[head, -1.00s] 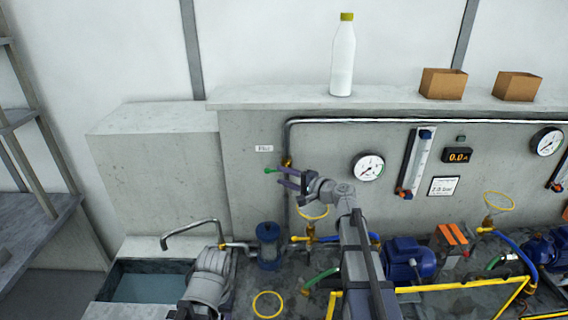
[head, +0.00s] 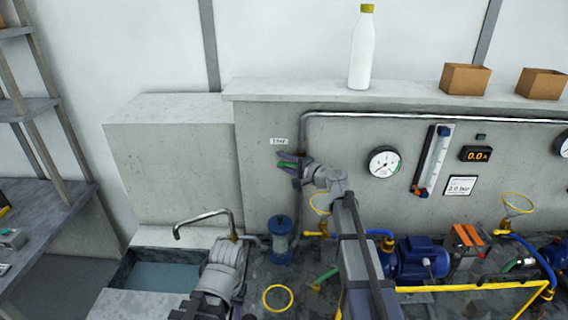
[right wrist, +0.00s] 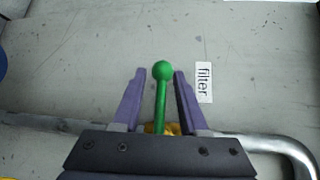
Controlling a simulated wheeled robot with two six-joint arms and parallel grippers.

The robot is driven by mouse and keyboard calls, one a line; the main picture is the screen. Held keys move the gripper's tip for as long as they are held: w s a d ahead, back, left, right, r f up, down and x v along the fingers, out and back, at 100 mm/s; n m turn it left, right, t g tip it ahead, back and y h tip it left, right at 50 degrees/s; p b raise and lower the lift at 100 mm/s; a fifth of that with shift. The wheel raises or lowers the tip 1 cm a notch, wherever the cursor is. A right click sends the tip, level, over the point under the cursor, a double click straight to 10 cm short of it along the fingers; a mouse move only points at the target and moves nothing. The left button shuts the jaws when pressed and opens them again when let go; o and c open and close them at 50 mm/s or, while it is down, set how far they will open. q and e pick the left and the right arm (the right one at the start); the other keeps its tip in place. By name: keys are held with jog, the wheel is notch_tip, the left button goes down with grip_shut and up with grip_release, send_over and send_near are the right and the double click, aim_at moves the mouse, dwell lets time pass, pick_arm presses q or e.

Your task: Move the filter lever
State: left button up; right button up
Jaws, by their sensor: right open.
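The filter lever (right wrist: 161,95) is a green rod with a round ball end, standing out from a yellow valve body (right wrist: 163,128) on the wall pipe. In the right wrist view it points up the picture, beside a white label reading "filter" (right wrist: 204,82). My right gripper (right wrist: 160,74) is open, with its purple fingers on either side of the lever and a visible gap to each. In the head view this gripper (head: 287,160) is at the wall pipe and hides most of the lever. Part of my left arm shows low in the head view, but its gripper cannot be made out.
A grey pipe (head: 420,114) runs along the wall. A gauge (head: 384,161) and a flow tube (head: 434,160) are right of my right arm. A blue-capped filter housing (head: 281,240) stands below, near a water basin (head: 160,276). A bottle (head: 361,50) stands on the ledge.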

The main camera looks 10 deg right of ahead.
grip_shut()
dwell(0.3)
dwell(1.1)
